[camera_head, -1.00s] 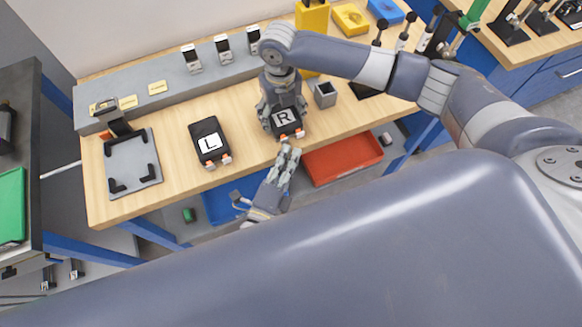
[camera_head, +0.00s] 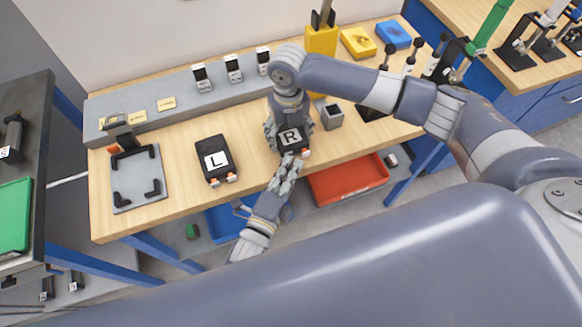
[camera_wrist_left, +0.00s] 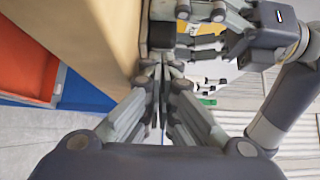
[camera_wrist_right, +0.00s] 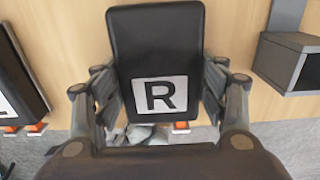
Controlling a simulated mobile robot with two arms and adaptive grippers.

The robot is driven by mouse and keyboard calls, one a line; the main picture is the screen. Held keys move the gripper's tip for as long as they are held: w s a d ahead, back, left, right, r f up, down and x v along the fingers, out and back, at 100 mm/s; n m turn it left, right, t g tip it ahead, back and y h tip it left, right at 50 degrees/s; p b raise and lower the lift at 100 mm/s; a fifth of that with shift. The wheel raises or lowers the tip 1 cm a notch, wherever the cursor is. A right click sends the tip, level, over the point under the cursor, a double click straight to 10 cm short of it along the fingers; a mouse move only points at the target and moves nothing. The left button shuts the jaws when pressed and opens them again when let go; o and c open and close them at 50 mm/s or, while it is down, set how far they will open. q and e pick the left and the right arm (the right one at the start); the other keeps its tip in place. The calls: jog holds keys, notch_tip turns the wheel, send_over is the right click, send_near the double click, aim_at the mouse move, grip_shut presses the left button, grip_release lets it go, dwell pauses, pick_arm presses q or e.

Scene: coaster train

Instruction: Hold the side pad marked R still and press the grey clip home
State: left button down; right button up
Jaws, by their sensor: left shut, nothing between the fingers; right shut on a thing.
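The side pad marked R (camera_head: 291,138) is a black block with a white label, lying on the wooden bench near its front edge. In the right wrist view the pad (camera_wrist_right: 155,50) sits between the fingers of my right gripper (camera_wrist_right: 160,82), shut on its two sides. My left gripper (camera_head: 291,164) is shut and empty, its fingertips at the pad's front edge. They also show in the left wrist view (camera_wrist_left: 161,72); contact is hard to tell. One orange tab (camera_wrist_right: 181,127) shows at the pad's front, beside the left fingers. I cannot make out the grey clip.
The pad marked L (camera_head: 214,160) lies to the left, and a grey plate with black corners (camera_head: 136,180) lies beyond it. A small grey open box (camera_head: 330,116) stands right of my right gripper. A red bin (camera_head: 347,180) is below the bench edge.

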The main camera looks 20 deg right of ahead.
jog(key=shift+s+a+f, duration=0.1)
jog(key=shift+s+f, duration=0.15)
jog(key=shift+s, duration=0.1)
pick_arm(q)
jog(key=s+d+v, duration=0.1)
jog(key=d+v, duration=0.1)
jog(key=v, duration=1)
jog(key=shift+s+a, duration=0.25)
jog(key=shift+s, duration=0.5)
pick_arm(e)
jog(key=o, duration=1.2)
jog(key=shift+o, duration=1)
jog(key=shift+w+r, duration=0.1)
jog(key=shift+w, duration=0.1)
jog(key=shift+r, duration=0.1)
